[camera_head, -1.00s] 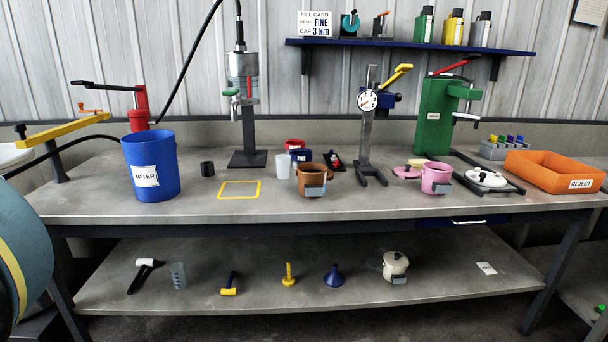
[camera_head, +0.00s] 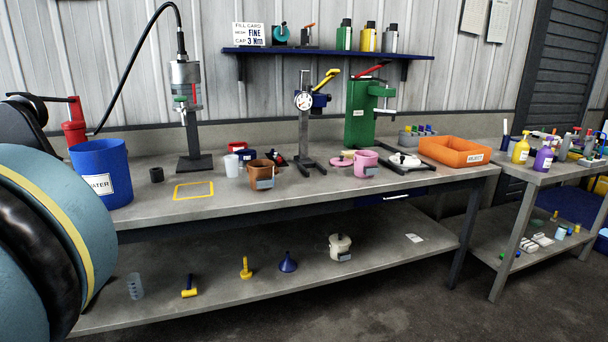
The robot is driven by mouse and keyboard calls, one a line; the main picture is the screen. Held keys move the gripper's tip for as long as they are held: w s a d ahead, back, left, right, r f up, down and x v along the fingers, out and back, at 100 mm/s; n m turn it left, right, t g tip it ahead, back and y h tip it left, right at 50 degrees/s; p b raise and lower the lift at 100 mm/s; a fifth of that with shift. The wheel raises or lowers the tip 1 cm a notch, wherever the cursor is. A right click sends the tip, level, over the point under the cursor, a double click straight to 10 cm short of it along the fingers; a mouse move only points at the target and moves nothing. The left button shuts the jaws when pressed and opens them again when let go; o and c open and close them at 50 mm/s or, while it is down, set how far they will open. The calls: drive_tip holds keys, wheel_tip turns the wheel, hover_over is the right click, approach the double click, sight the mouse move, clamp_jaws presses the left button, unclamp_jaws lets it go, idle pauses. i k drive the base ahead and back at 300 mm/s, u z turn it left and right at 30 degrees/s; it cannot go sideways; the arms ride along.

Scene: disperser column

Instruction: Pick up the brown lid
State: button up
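A brown pot (camera_head: 262,176) with a grey label plate stands upright on the workbench (camera_head: 330,190), left of the pink pot (camera_head: 364,163). I cannot clearly make out a brown lid; small items just behind the brown pot are partly hidden and too small to tell. A pink lid (camera_head: 341,161) lies beside the pink pot. My gripper is not in view.
A blue WATER bucket (camera_head: 100,172), a yellow square outline (camera_head: 194,190) and a white cup (camera_head: 231,166) are on the left. A gauge stand (camera_head: 304,125), a green press (camera_head: 362,122) and an orange REJECT bin (camera_head: 454,151) stand rightward. The bench front near the brown pot is clear.

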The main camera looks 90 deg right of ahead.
sight(261, 172)
drive_tip(key=z, duration=4.05)
drive_tip(key=i, duration=1)
